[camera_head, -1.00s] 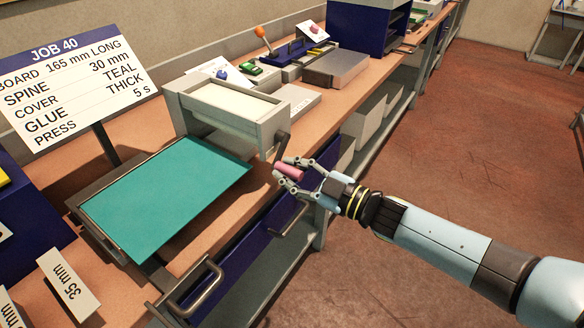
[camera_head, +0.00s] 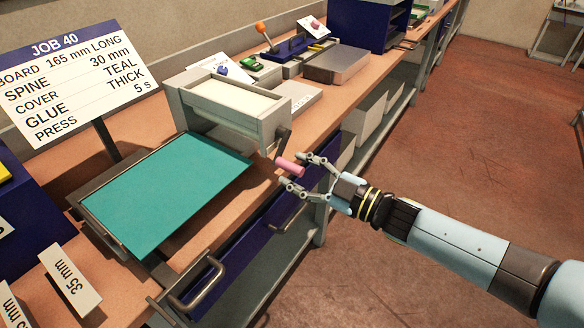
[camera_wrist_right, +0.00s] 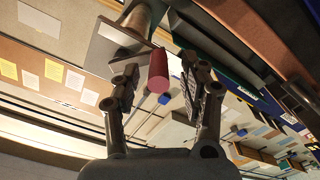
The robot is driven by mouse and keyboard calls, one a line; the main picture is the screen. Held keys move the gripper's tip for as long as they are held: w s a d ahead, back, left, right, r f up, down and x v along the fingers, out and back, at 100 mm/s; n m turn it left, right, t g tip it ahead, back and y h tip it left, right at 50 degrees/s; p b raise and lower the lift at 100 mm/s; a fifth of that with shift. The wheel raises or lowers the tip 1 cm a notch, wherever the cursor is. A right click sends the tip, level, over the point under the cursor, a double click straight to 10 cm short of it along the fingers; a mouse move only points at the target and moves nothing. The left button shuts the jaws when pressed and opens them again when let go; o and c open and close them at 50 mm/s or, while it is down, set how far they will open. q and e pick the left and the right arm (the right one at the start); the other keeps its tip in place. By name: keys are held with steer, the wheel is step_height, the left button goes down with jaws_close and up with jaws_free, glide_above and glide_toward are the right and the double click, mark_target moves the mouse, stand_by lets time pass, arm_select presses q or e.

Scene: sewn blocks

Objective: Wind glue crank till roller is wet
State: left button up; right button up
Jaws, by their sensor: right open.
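The glue machine (camera_head: 252,128) is a light grey box with a pale trough on top, standing on the bench. Its dark crank arm (camera_head: 283,142) hangs at the right end and carries a pink handle (camera_head: 290,167). My right gripper (camera_head: 297,173) is open, its fingertips on either side of the handle's outer end, with a gap visible. In the right wrist view the handle (camera_wrist_right: 158,70) shows red, ahead of the open fingers. The roller is hidden. My left gripper is not in view.
A job sign (camera_head: 65,88) stands at the left, reading glue thick and cover teal. A metal drawer handle (camera_head: 197,287) sticks out at the bench front. A grey block (camera_head: 336,65) and an orange-knobbed lever (camera_head: 262,30) are further back. The floor at right is clear.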

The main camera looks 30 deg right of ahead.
steer(key=v, duration=1)
steer(key=shift+a, duration=0.1)
steer(key=s+f+m+g+h+b, duration=0.2)
steer(key=s+f+m+b, duration=0.15)
steer(key=f, duration=0.85)
steer(key=s+d+f+m+g+h+b, duration=0.1)
steer(key=s+f+m+g+h+b, duration=0.2)
steer(key=f, duration=0.9)
steer(key=s+f+m+g+h+b, duration=0.2)
steer(key=s+f+b, duration=0.3)
steer(key=f, duration=0.7)
steer(key=s+f+m+g, duration=0.1)
steer(key=s+f+g, duration=0.3)
steer(key=s, duration=0.7)
steer(key=s+a+f+m+g+b, duration=0.1)
steer(key=s+f+g, duration=0.3)
steer(key=s+f, duration=0.4)
steer(key=s, duration=0.3)
steer(key=shift+s+a+g+h, duration=0.25)
steer(key=shift+a+g+h, duration=0.05)
steer(key=shift+g+h, duration=0.1)
